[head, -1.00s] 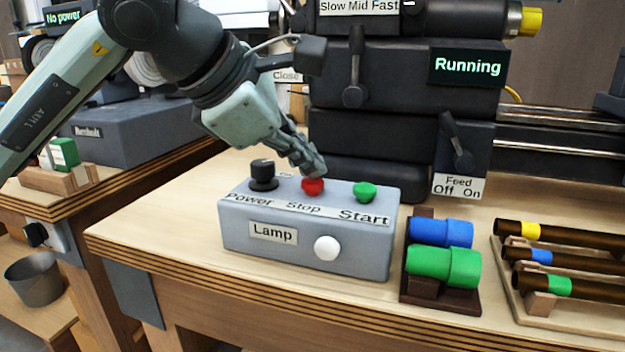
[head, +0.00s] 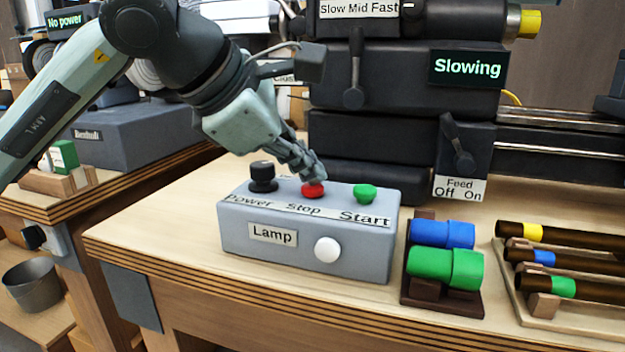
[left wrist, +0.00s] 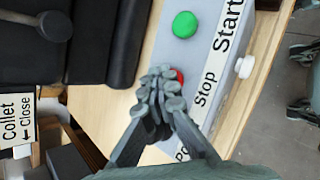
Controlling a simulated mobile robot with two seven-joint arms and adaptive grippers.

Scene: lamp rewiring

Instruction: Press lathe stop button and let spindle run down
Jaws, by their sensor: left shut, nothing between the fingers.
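The grey control box (head: 300,262) stands on the bench, with a black Power knob (head: 263,176), a red stop button (head: 313,190), a green Start button (head: 365,193) and a white lamp button (head: 327,249). My left gripper (head: 314,177) is shut and empty, its fingertips right at the top of the red button. In the left wrist view the fingertips (left wrist: 161,84) partly cover the red button (left wrist: 178,76). Whether they press on it or only hover is hard to tell. The lathe's display (head: 467,68) reads "Slowing". My right gripper is not in view.
The dark lathe (head: 400,90) stands behind the box, with a feed lever (head: 457,145) at its right. A holder with blue and green cylinders (head: 443,268) and a rack of dark banded rods (head: 560,270) lie to the right. Bare bench lies left of the box.

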